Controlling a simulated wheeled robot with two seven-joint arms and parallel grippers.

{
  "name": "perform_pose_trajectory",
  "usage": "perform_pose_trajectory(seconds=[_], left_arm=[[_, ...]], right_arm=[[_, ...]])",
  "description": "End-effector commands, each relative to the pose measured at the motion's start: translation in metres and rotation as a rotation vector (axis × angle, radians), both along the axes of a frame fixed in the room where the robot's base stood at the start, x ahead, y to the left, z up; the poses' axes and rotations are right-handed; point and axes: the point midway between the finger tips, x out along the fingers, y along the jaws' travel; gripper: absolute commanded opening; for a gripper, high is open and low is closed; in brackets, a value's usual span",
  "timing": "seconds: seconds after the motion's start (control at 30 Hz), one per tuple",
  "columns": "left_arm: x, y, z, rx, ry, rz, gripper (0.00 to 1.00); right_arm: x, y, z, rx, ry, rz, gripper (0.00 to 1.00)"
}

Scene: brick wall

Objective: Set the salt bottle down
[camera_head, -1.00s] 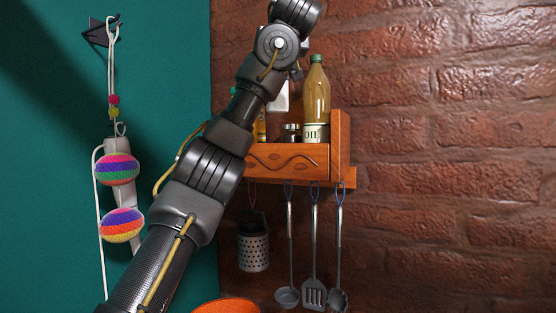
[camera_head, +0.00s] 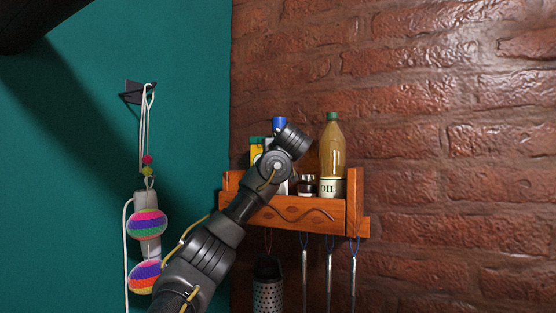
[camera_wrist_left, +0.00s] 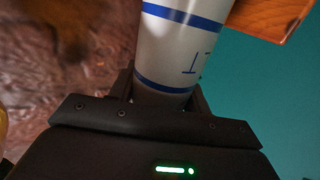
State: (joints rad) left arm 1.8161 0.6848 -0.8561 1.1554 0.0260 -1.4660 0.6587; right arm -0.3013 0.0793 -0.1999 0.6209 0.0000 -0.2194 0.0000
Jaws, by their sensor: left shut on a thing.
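The salt bottle (camera_wrist_left: 180,52) is white with blue bands and part of a blue letter, seen close up in the left wrist view. My left gripper (camera_wrist_left: 160,92) is shut on it, a finger on each side. The bottle's far end is cut off by the frame. In the head view my left arm reaches up to the wooden shelf, and its wrist hides the gripper and most of what is behind. A blue cap (camera_head: 279,124) shows just above the wrist; I cannot tell for sure whether it belongs to the salt bottle. My right gripper is not in view.
The wooden shelf (camera_head: 300,215) on the brick wall holds an oil bottle (camera_head: 332,155), a small dark-lidded jar (camera_head: 307,184) and a green-and-yellow container (camera_head: 256,152). Utensils and a grater (camera_head: 268,295) hang below. Colourful balls (camera_head: 147,223) hang on the teal wall.

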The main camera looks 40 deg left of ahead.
Motion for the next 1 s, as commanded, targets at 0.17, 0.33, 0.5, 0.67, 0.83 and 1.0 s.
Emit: perform_pose_trajectory(seconds=[0.17,0.33,0.5,0.67,0.83,1.0], left_arm=[[0.003,0.005,-0.016,0.002,0.004,0.001,0.14],[0.003,0.004,-0.032,0.001,0.002,0.0,0.14],[0.003,0.003,-0.035,0.0,0.0,0.0,0.14],[0.003,0.003,-0.037,0.0,0.0,0.0,0.14],[0.003,0.004,-0.038,0.0,0.002,0.001,0.62],[0.003,0.004,-0.038,0.0,0.001,0.001,0.7]], right_arm=[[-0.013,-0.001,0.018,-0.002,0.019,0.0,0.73],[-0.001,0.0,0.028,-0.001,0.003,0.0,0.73],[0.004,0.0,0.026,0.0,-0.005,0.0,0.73],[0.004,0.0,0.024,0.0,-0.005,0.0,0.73],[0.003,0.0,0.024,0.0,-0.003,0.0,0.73],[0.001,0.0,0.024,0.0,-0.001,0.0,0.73]])
